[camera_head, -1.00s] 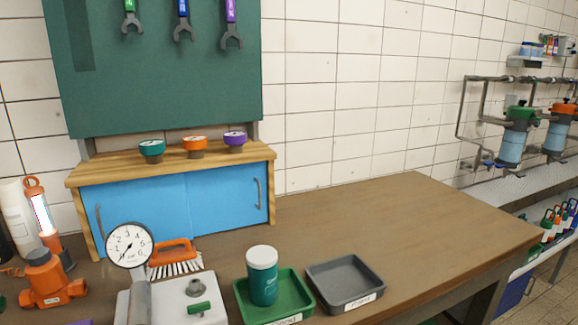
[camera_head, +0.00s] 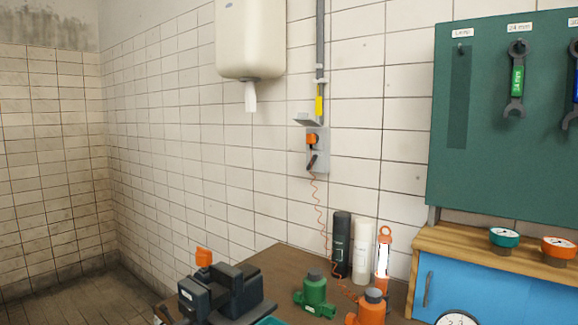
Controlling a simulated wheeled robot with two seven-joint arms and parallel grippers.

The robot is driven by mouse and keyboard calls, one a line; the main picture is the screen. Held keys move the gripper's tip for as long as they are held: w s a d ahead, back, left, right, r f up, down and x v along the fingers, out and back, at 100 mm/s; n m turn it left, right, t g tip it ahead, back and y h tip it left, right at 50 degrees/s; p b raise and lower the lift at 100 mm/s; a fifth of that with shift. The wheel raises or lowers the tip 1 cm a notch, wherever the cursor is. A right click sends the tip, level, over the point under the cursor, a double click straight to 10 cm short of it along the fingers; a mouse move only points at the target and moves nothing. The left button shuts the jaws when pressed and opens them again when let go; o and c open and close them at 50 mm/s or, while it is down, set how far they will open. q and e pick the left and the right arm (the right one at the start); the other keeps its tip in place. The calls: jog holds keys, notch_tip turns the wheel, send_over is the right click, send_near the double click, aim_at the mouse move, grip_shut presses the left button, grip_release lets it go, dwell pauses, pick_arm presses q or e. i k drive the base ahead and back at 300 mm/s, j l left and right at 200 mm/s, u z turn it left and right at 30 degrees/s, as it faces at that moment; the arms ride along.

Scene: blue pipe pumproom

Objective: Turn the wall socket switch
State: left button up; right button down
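The wall socket (camera_head: 317,150) is a grey box on the white tiled wall, in the middle of the head view. An orange part, which looks like its switch (camera_head: 312,139), sits on its upper front. A dark plug (camera_head: 312,162) sits below that, with a coiled orange cord (camera_head: 321,215) hanging down toward the bench. A small grey ledge and a conduit with a yellow section are above the box. Neither of my grippers shows in the view.
On the bench (camera_head: 285,262) below stand a dark vise-like device (camera_head: 235,292), a green valve (camera_head: 315,294), an orange valve (camera_head: 371,307), a black bottle (camera_head: 341,243), a white bottle (camera_head: 363,247) and an orange lamp (camera_head: 382,258). A paper dispenser (camera_head: 250,40) hangs upper left. Floor is free at lower left.

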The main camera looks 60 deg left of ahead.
aim_at(313, 160)
jog(key=u, duration=1.65)
jog(key=i+j, duration=0.2)
jog(key=j, duration=0.2)
jog(key=i+j, duration=0.2)
jog(key=j, duration=0.2)
jog(key=i+j, duration=0.15)
jog(key=j, duration=0.2)
